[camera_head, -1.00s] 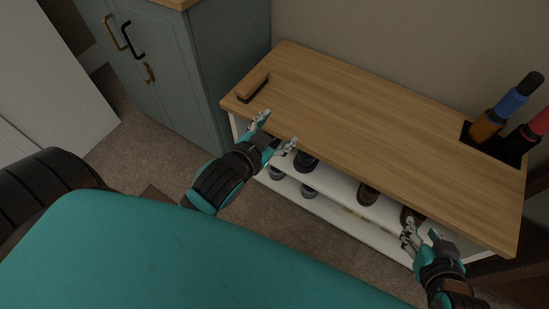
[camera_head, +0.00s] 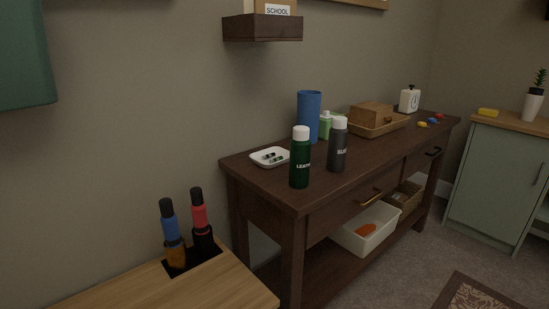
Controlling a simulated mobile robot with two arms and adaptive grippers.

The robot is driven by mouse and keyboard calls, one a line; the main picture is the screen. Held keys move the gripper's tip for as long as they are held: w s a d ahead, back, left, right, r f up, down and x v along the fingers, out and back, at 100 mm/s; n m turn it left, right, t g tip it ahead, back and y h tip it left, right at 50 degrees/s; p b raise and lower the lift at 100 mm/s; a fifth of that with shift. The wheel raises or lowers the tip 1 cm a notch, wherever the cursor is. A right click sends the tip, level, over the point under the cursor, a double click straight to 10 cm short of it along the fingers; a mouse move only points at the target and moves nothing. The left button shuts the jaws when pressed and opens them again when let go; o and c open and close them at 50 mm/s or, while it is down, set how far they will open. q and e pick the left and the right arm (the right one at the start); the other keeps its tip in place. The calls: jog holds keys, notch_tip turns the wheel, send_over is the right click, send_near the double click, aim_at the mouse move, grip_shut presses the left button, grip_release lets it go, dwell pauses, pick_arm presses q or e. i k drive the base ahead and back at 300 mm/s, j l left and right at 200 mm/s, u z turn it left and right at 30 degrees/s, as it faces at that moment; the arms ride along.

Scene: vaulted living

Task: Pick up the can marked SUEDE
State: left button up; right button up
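A dark grey can with a white cap (camera_head: 338,147) stands upright on the dark wooden console table (camera_head: 238,169). Its white lettering is small and partly turned away; it seems to begin with SU. A dark green can with a white cap (camera_head: 300,160) stands left of it, nearer the front left corner, with lettering that seems to begin with LEATH. The two cans stand apart. Neither of my grippers shows in the current head view.
A blue cylinder (camera_head: 309,113) and green bottle (camera_head: 325,127) stand behind the cans. A white dish (camera_head: 270,157) lies left, a basket tray (camera_head: 378,126) right. A wooden bench (camera_head: 190,287) with bottles in a black holder is at lower left. A wall shelf (camera_head: 263,28) hangs above.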

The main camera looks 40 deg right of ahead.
aim_at(339, 132)
jog(key=z, duration=1.8)
jog(key=i+l+u, duration=0.2)
jog(key=i+l, duration=0.15)
jog(key=l, duration=0.25)
jog(key=i+l+u, duration=0.15)
jog(key=l, duration=0.15)
